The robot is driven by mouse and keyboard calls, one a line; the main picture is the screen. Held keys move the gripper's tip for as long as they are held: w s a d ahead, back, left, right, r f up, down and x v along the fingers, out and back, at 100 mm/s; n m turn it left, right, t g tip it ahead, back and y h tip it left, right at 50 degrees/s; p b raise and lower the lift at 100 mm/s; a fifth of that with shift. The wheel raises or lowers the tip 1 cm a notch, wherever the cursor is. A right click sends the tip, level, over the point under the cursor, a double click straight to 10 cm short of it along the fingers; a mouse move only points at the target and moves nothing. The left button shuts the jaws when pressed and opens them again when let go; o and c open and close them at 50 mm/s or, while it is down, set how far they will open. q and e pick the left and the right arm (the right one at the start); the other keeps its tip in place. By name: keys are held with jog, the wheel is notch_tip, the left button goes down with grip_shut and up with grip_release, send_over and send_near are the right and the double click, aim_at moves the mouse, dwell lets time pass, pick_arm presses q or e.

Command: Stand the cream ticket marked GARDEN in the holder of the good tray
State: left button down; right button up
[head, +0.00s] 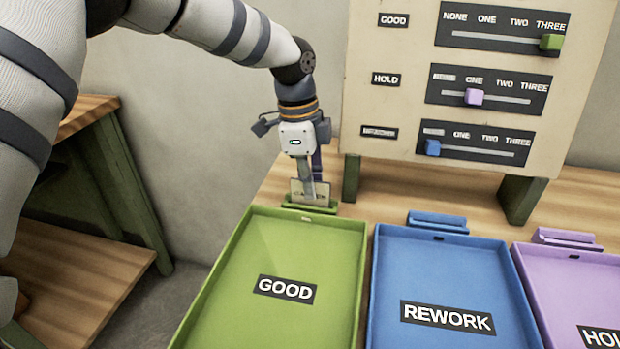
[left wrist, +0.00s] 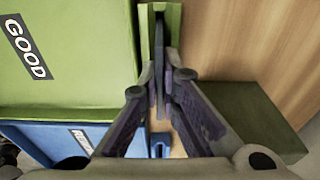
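The cream ticket (head: 297,190) stands on edge in the green holder (head: 322,208) at the back edge of the green good tray (head: 255,323). Its marking is too small to read. My left gripper (head: 310,187) points down over the holder, with its fingers at the ticket. In the left wrist view the fingers (left wrist: 162,88) lie on either side of the dark, thin, edge-on ticket, over the green holder (left wrist: 174,22). A gap shows between the finger pads, so the gripper is open. My right gripper is not in view.
The blue rework tray (head: 395,285) and its holder (head: 437,221) are to the right, then the purple hold tray (head: 565,290). A cream slider board (head: 400,125) on green feet stands close behind the holders. Bare wood shows between them.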

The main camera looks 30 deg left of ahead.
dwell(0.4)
pick_arm(q)
jog(key=c, duration=1.7)
grip_release()
